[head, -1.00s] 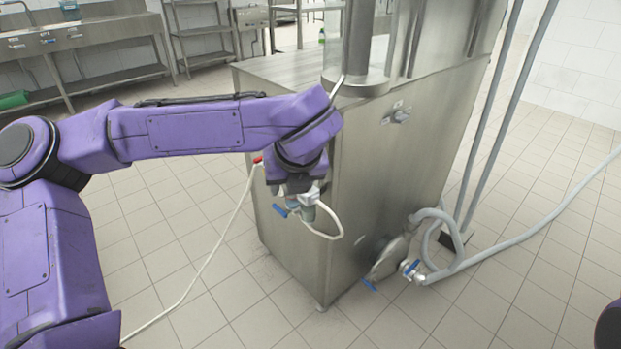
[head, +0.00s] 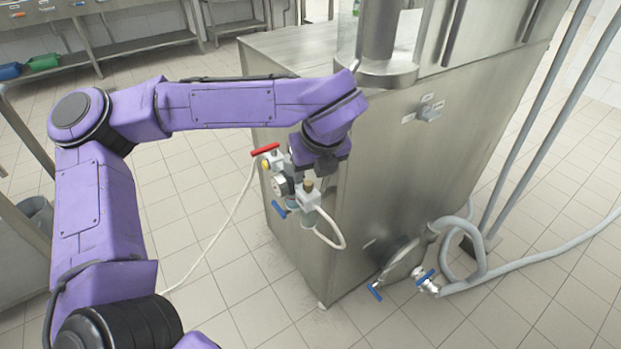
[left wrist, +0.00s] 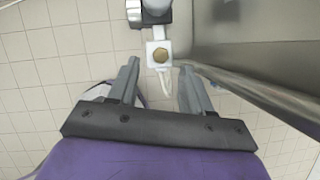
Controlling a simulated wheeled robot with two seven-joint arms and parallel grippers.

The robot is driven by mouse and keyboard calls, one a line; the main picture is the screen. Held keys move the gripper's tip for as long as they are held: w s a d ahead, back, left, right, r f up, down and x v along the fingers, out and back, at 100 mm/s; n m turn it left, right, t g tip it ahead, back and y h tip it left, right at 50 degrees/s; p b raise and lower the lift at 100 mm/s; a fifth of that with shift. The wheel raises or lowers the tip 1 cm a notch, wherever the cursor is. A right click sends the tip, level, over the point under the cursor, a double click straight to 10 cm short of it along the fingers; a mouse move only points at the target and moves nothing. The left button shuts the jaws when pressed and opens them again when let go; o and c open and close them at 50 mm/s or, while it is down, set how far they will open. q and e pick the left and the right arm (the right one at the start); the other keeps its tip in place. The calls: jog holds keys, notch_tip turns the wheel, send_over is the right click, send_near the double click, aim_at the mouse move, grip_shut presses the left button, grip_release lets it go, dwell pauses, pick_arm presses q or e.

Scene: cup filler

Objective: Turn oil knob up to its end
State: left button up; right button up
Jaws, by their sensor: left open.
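The oil knob appears to be the small brass-coloured knob (head: 308,186) on top of a metal unit at the left edge of the steel machine. In the left wrist view the round brass knob (left wrist: 160,55) sits on a pale square block, just beyond the fingertips and between their lines. My left gripper (left wrist: 160,76) is open and empty, with one finger on either side of the view. In the head view my left gripper (head: 317,172) is close above the knob, its fingers mostly hidden. I see no contact with the knob. My right gripper is out of view.
Beside the knob are a round gauge (head: 281,185), a red handle (head: 265,150) and a blue handle (head: 279,209). A white hose (head: 333,240) loops below. The machine's steel side (head: 365,170) stands close to the gripper. Tiled floor (head: 225,270) is open at left.

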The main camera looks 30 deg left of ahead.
aim_at(308, 183)
pick_arm(q)
jog(key=x, duration=0.4)
jog(key=shift+w+a+f, duration=0.15)
jog(key=shift+f, duration=0.2)
grip_shut()
jog(key=shift+m, duration=0.4)
jog(key=shift+r+m+t+h+p, duration=0.15)
jog(key=shift+m+t+h+p, duration=0.35)
jog(key=shift+m, duration=0.6)
jog(key=m+p, duration=0.2)
jog(key=shift+a+r+m+h, duration=0.1)
jog(key=shift+a+m+h, duration=0.05)
jog(key=shift+m+h, duration=0.15)
jog(key=m+h+p, duration=0.1)
jog(key=m+p, duration=0.3)
jog(key=p, duration=0.1)
jog(key=m+h+p, duration=0.2)
jog(key=m+p, duration=0.2)
jog(key=p, duration=0.2)
jog(key=m+h+p, duration=0.1)
jog(key=m+p, duration=0.3)
jog(key=p, duration=0.2)
jog(key=shift+a+h, duration=0.3)
jog(key=shift+m+h+p, duration=0.3)
jog(key=shift+m+p, duration=0.8)
jog(key=shift+p, duration=0.1)
jog(key=shift+f, duration=0.25)
